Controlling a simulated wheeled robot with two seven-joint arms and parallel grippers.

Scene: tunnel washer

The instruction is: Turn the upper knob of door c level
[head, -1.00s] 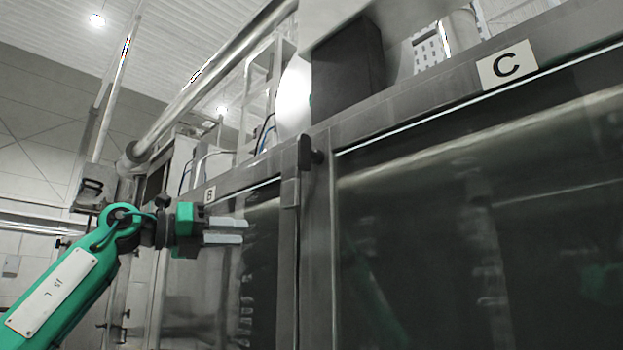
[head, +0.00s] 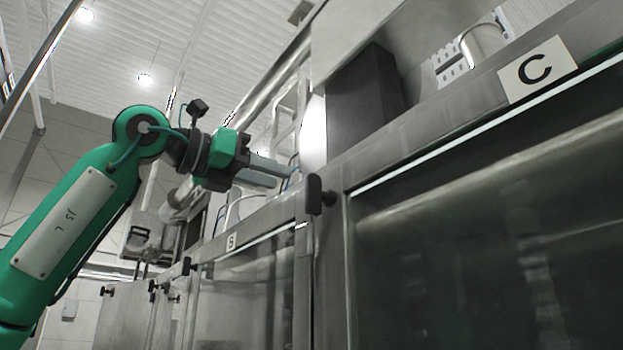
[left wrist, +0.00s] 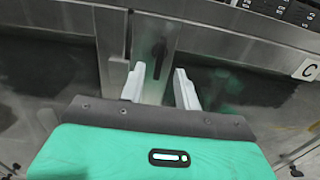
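The upper knob of door C (head: 315,195) is a dark bar standing upright on the steel post between the doors, at the left edge of door C (head: 490,240). It also shows in the left wrist view (left wrist: 158,58), seen between the fingers. My left gripper (head: 282,175) is open, with pale fingers pointing at the machine. In the head view it is left of and slightly above the knob, apart from it. In the left wrist view the fingers (left wrist: 158,72) are spread and empty. My right gripper is in neither view.
A plate marked C (head: 538,69) sits on the frame above door C. A small plate (head: 231,241) marks the door to the left. Other dark knobs (head: 186,266) stick out farther along the front. A dark box (head: 365,92) stands above the frame.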

